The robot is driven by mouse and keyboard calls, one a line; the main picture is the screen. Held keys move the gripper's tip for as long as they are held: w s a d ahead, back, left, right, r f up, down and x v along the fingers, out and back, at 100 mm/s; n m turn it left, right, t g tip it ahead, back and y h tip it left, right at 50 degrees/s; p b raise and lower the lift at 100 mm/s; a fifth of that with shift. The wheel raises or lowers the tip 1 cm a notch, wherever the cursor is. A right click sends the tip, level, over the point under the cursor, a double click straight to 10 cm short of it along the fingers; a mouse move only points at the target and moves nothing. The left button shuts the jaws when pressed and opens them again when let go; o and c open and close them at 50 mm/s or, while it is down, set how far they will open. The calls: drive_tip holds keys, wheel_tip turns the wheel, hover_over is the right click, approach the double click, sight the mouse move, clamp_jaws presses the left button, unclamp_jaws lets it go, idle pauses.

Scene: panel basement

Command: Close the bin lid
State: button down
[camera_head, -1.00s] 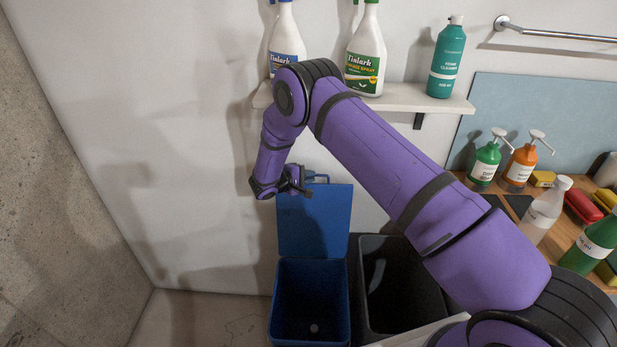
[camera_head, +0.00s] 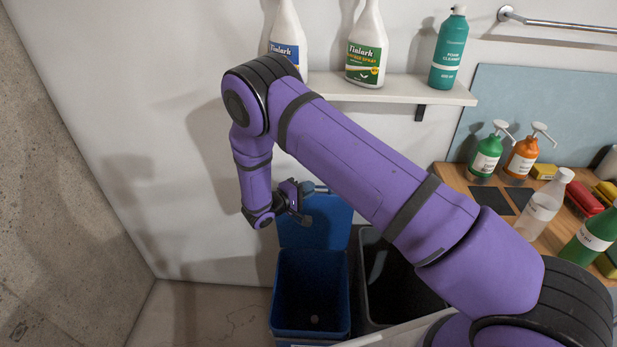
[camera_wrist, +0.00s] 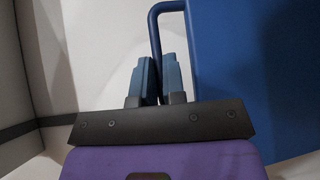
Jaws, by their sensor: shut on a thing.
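The blue bin (camera_head: 311,333) stands on the floor with its inside exposed. Its blue lid (camera_head: 325,222) stands raised at the back of the bin, and fills the right of the wrist view (camera_wrist: 245,70). A blue loop handle (camera_wrist: 155,20) sticks out from the lid's edge. My gripper (camera_head: 306,196) is beside the lid's upper left edge. In the wrist view my two fingers (camera_wrist: 159,72) are close together around the handle's lower part, which they mostly hide.
A dark open bin (camera_head: 372,300) stands right beside the blue one. Above, a white shelf (camera_head: 400,90) holds spray bottles and a green cleaner bottle (camera_head: 449,48). A wooden counter (camera_head: 455,180) with pump bottles is at right. The floor left of the bins is clear.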

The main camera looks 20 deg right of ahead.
drive_tip(key=s+a+f+m+t+h, duration=0.1)
drive_tip(key=s+a+f+m+h, duration=0.2)
drive_tip(key=s, duration=0.5)
drive_tip(key=s+a+f+m+h, duration=0.15)
drive_tip(key=s+f, duration=0.25)
drive_tip(key=s, duration=0.5)
drive_tip(key=s+a+f, duration=0.2)
drive_tip(key=s+f, duration=0.3)
drive_tip(key=f, duration=0.3)
drive_tip(key=s+a+f, duration=0.2)
drive_tip(key=s+f, duration=0.4)
drive_tip(key=f, duration=0.2)
drive_tip(key=shift+a+f, duration=0.3)
drive_tip(key=shift+f, duration=0.1)
drive_tip(key=shift+w+m, duration=0.1)
drive_tip(key=shift+m, duration=0.15)
drive_tip(key=c, duration=1.5)
unclamp_jaws()
drive_tip(key=s+a, duration=0.2)
drive_tip(key=a, duration=0.2)
drive_tip(key=s+a, duration=0.2)
drive_tip(key=a, duration=0.3)
drive_tip(key=s+a+f, duration=0.1)
drive_tip(key=s+a, duration=0.1)
drive_tip(key=a, duration=0.2)
drive_tip(key=shift+a, duration=0.4)
drive_tip(key=shift+w+r, duration=0.1)
drive_tip(key=shift+r, duration=0.05)
